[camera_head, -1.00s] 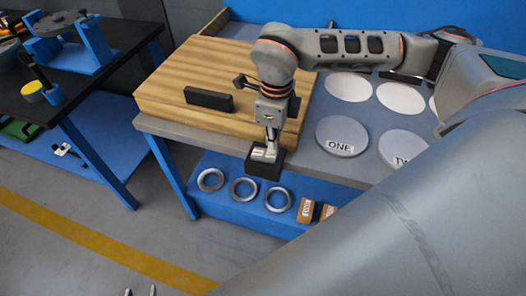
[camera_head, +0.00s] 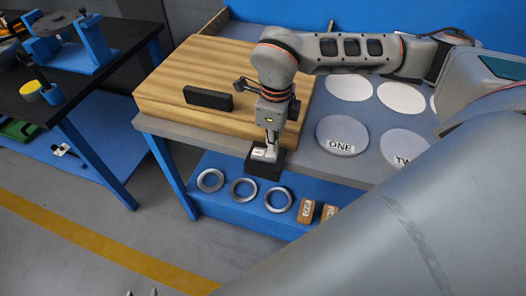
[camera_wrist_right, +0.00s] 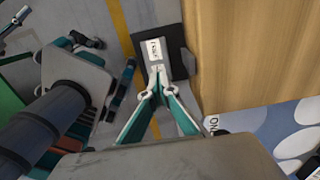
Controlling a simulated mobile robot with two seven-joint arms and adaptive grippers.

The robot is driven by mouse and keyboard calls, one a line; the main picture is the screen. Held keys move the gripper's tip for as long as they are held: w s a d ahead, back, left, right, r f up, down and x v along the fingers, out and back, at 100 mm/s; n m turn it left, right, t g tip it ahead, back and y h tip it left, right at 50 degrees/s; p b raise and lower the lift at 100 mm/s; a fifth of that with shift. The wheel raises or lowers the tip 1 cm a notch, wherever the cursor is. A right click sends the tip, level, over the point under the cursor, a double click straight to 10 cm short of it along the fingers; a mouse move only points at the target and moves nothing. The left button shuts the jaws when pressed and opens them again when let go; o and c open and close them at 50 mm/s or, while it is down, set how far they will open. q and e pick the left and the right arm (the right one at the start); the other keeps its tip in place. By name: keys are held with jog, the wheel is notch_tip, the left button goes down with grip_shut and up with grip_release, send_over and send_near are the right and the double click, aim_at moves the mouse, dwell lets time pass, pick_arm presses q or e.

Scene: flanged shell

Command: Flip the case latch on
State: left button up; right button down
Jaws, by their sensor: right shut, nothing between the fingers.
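A light wooden case (camera_head: 180,65) lies on the grey workbench. A black bar (camera_head: 207,98) sits on its top. A dark block (camera_head: 264,168), apparently the latch, sits at the case's front right edge; it also shows in the right wrist view (camera_wrist_right: 178,45), beside the wood (camera_wrist_right: 240,60). A light grey piece with a white label (camera_wrist_right: 155,48) lies against it; its text is unreadable. My right gripper (camera_wrist_right: 158,75) is shut and empty, its tips at this labelled piece. I cannot tell if they touch. Two small tips, apparently my left gripper (camera_head: 141,293), show at the bottom edge.
Round plates, one marked ONE (camera_head: 342,135), lie right of the case. Metal rings (camera_head: 243,190) and small brown boxes (camera_head: 306,211) lie on the blue lower shelf. A black table (camera_head: 100,45) with blue fixtures stands at left. Floor between the tables is clear.

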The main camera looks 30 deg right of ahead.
jog(key=shift+f+b, duration=0.35)
jog(key=shift+f, duration=0.4)
dwell(0.3)
jog(key=shift+r+p, duration=1.45)
jog(key=shift+r, duration=0.55)
jog(key=shift+r+p, duration=1.15)
jog(key=shift+r, duration=0.45)
jog(key=shift+f, duration=0.1)
